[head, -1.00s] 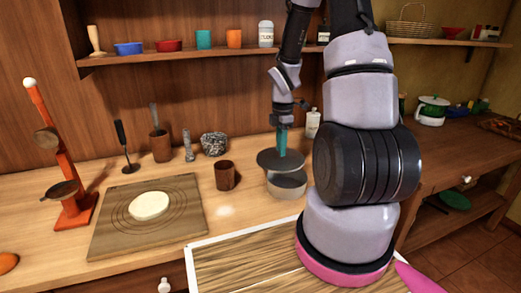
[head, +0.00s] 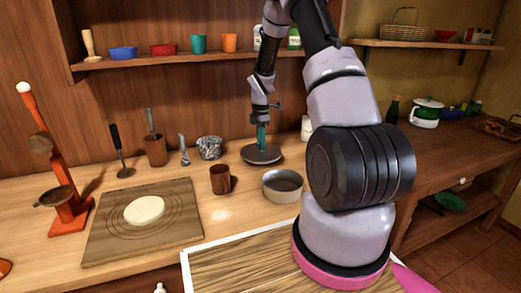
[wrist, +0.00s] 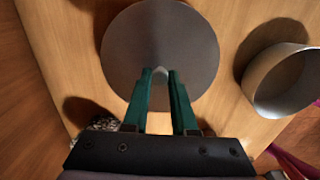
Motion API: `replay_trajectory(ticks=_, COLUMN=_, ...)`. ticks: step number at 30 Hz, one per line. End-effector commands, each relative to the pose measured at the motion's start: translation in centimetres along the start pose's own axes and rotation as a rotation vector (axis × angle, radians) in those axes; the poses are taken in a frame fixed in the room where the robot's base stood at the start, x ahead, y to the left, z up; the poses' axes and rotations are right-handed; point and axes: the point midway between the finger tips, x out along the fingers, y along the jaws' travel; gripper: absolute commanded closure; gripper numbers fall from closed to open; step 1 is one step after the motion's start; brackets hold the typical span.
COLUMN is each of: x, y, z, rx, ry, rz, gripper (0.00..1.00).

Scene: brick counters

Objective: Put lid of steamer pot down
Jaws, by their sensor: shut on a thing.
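The steamer pot lid (head: 262,154) is a dark grey round disc. My gripper (head: 263,143), with teal fingers, is shut on the knob at its middle. The lid is level, over the counter behind and left of the pot; I cannot tell whether it touches the counter. The open steamer pot (head: 283,186) is a pale round vessel standing on the counter without its lid. In the wrist view the lid (wrist: 150,45) lies under my fingers (wrist: 161,80), and the pot (wrist: 275,85) is apart from it to the right.
A brown cup (head: 220,180) stands left of the pot, and a speckled stone mortar (head: 209,148) stands left of the lid. A board with dough (head: 108,232) lies farther left. A white bottle (head: 306,130) stands right of the lid. Bare counter lies between cup and pot.

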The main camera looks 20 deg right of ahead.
Motion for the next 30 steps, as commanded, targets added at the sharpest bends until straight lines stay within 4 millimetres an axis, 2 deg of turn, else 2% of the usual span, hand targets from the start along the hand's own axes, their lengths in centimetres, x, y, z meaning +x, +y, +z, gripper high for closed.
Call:
replay_trajectory(ticks=6, x=3.1, y=0.2, z=-0.1, rx=-0.002, ry=-0.001, rz=-0.002, gripper=1.0)
replay_trajectory(ticks=17, x=3.5, y=0.3, z=0.0, rx=0.0, ry=0.0, rz=-0.001, gripper=1.0)
replay_trajectory(ticks=18, x=3.5, y=0.3, z=0.0, rx=0.0, ry=0.0, rz=-0.001, gripper=0.67)
replay_trajectory(ticks=20, x=3.5, y=0.3, z=0.0, rx=0.0, ry=0.0, rz=-0.001, gripper=0.45)
replay_trajectory(ticks=30, x=3.3, y=0.3, z=0.0, rx=0.0, ry=0.0, rz=-0.001, gripper=0.45)
